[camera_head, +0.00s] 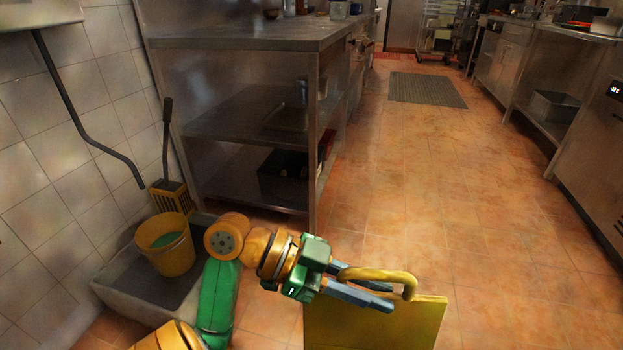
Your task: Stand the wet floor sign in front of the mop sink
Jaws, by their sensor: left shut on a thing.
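The wet floor sign (375,325) is a yellow panel with a looped handle (385,273) on top, at the bottom centre of the head view. Its lower part is cut off by the picture edge. My left gripper (385,295) reaches in from the left and is shut on the sign at its handle. The mop sink (122,293) is a low grey basin on the floor at the left, against the tiled wall. The sign is to the right of the sink, with my left arm between them. My right gripper is out of view.
A yellow bucket (166,246) and a mop wringer (170,194) are at the sink. A steel shelf table (245,135) stands behind it. Orange tiled floor (430,190) is open to the right. A dark floor mat (426,90) lies farther back. Steel counters line the right side.

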